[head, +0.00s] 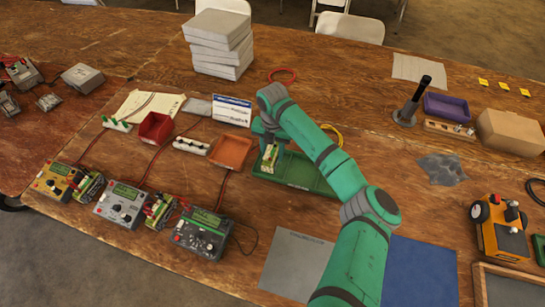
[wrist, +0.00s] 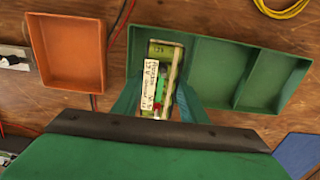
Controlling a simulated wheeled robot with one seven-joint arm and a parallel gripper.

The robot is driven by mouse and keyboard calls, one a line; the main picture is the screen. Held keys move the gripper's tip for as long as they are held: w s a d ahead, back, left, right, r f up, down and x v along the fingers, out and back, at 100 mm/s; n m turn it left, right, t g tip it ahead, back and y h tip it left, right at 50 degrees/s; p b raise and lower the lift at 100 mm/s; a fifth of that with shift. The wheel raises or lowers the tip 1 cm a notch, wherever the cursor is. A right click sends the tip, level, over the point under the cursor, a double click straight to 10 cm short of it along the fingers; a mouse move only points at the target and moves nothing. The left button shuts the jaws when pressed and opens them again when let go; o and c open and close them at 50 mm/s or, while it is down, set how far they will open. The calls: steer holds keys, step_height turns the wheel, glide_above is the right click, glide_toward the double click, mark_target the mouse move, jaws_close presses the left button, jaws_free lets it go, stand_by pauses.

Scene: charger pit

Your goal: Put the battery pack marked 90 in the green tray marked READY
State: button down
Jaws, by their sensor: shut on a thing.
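The green tray (head: 312,178) lies on the middle of the table. In the wrist view the green tray (wrist: 217,68) has dividers and its middle and right compartments look empty. My gripper (head: 268,160) is shut on a battery pack (head: 269,158) with a pale label and green parts. In the wrist view the pack (wrist: 154,82) stands between the fingers of my gripper (wrist: 158,98), over or inside the tray's left compartment. I cannot tell whether it touches the tray floor. The number on the pack is too small to read.
An orange tray (head: 231,153) sits just left of the green tray. Chargers, including a grey one (head: 202,235), stand at the left front, with packs (head: 160,211) beside them. A grey mat (head: 295,262) and blue mat (head: 420,270) lie in front. A yellow cable (wrist: 283,8) lies behind.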

mark_target(272, 157)
steer(key=shift+w+f, duration=0.3)
steer(key=shift+f, duration=1.55)
steer(key=shift+f, duration=0.2)
steer(key=c, duration=1.1)
jaws_free()
steer(key=shift+r, duration=0.1)
step_height(272, 157, up, 12)
steer(key=shift+r, duration=0.1)
